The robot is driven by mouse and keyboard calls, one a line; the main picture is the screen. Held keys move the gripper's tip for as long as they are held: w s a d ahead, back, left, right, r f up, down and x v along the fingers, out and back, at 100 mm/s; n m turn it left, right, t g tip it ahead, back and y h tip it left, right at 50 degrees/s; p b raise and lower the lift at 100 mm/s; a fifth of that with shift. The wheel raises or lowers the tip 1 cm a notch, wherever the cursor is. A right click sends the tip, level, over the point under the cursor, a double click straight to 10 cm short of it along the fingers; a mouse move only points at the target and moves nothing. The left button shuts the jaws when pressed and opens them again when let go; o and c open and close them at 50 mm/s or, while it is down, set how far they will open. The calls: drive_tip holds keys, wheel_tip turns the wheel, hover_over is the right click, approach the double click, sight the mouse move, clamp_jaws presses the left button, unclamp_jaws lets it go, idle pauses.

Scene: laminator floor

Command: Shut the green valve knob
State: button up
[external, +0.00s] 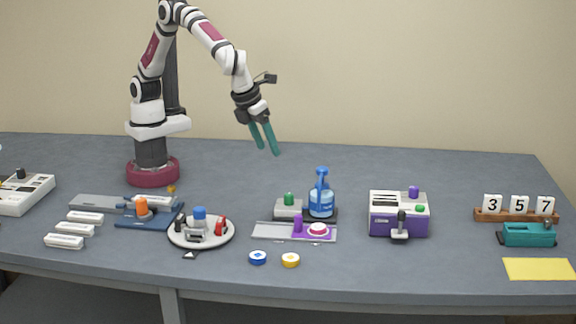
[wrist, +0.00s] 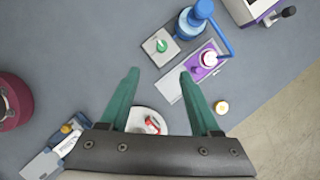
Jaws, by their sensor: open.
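The green valve knob (external: 289,199) sits on top of a grey block (external: 288,212) near the middle of the table. In the wrist view the green knob (wrist: 161,45) shows from above on its grey plate, beyond my fingertips and between them. A white mark shows on the knob there; I cannot tell how far it is turned. My gripper (external: 265,152) is open and empty, with teal fingers, high above the table and up and left of the knob. In the wrist view my gripper (wrist: 158,75) has its two fingers well apart.
A blue bottle (external: 321,197) stands close to the right of the knob. A purple device with a red-and-white button (external: 318,230) lies in front. A round plate (external: 202,238) with coloured knobs is to the left. A purple-and-white machine (external: 397,220) stands right. The table behind is clear.

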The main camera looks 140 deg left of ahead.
sight(288, 194)
drive_tip(key=x, duration=1.6)
drive_tip(key=shift+w+a+f, duration=0.1)
drive_tip(key=shift+w, duration=0.1)
drive_tip(key=shift+c, duration=0.3)
clamp_jaws()
